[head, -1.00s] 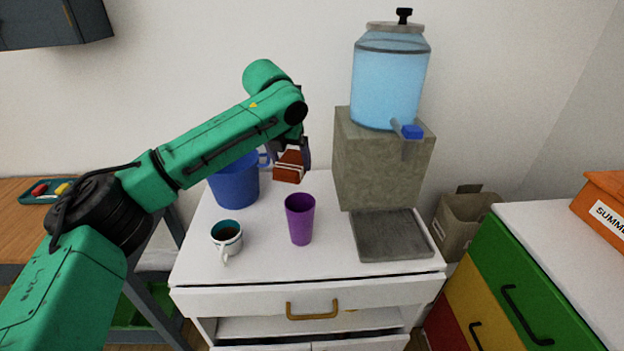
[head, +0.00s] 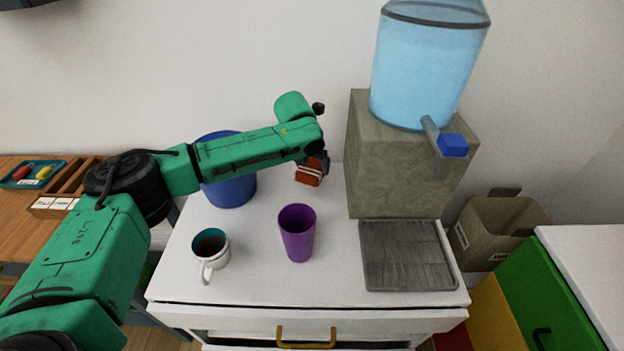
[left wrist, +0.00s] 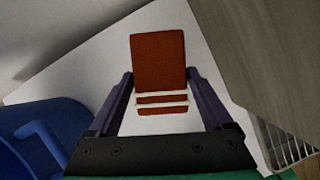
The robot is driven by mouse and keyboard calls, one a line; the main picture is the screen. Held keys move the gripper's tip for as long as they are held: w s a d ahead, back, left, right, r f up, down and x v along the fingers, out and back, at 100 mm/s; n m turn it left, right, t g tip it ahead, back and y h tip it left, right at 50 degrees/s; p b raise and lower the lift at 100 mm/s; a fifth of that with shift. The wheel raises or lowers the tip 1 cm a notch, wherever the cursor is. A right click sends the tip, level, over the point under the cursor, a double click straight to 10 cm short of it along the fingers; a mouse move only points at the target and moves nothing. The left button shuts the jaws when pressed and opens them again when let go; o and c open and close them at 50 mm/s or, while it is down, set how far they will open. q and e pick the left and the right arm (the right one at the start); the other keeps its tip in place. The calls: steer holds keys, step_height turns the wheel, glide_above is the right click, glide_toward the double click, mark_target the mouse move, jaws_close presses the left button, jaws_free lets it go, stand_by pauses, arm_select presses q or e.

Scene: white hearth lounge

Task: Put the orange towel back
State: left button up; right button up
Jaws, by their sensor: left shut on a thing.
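The orange towel (head: 308,172) is a folded, rust-orange piece with white stripes, at the back of the white cabinet top. It also shows in the left wrist view (left wrist: 158,62), between the two fingers. My left gripper (head: 318,162) is shut on the towel, reaching in from the left; its fingers partly cover the towel in the head view. The left wrist view shows the gripper (left wrist: 163,95) pointing at the white surface. I cannot tell whether the towel touches the cabinet top. My right gripper is not in view.
A blue bucket (head: 230,188) stands left of the towel, partly behind my arm. A water dispenser on a stone block (head: 395,165) stands to the right, with a drip tray (head: 408,255) in front. A purple cup (head: 297,233) and a white mug (head: 212,262) stand nearer.

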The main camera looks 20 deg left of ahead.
arm_select(q)
step_height(320, 180, down, 6)
steer(key=shift+s+r, duration=0.15)
steer(key=shift+r, duration=0.1)
steer(key=shift+f, duration=0.1)
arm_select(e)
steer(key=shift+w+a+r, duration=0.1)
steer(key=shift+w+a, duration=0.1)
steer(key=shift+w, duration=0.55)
arm_select(q)
steer(key=o, duration=1.1)
steer(key=shift+o, duration=0.2)
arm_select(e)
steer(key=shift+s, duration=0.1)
arm_select(q)
steer(key=v, duration=1.2)
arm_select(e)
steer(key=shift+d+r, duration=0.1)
